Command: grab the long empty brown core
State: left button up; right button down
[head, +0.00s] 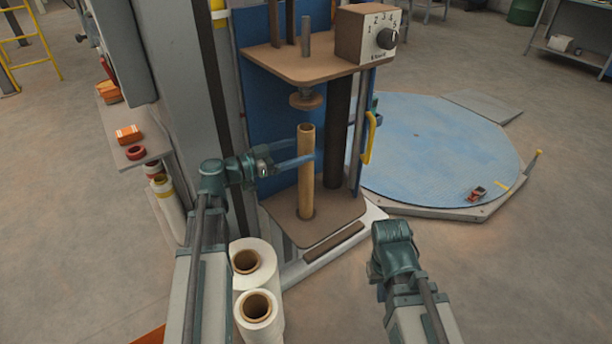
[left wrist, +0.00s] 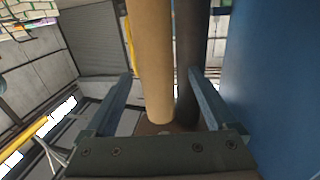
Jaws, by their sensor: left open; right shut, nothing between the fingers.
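The long brown core (head: 306,175) is a tan tube with an open top. It stands upright on the brown base plate of the filler machine. My left gripper (head: 305,160) reaches in from the left at about the core's mid-height. Its blue fingers are open. In the left wrist view the core (left wrist: 152,60) rises between the two fingers (left wrist: 160,90), with gaps showing on both sides. My right arm's wrist (head: 394,248) is at the lower right, away from the core; its fingers do not show.
A dark post (head: 338,130) stands close behind the core, and a brown disc (head: 306,100) hangs above it. White rolls with brown centres (head: 262,325) stand in front, lower left. A blue turntable (head: 440,150) lies to the right, beyond a yellow handle (head: 371,140).

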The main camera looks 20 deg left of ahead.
pick_arm(q)
jog(key=shift+x, duration=2.65)
jog(key=shift+s+r, duration=0.1)
jog(key=shift+s, duration=0.05)
grip_shut()
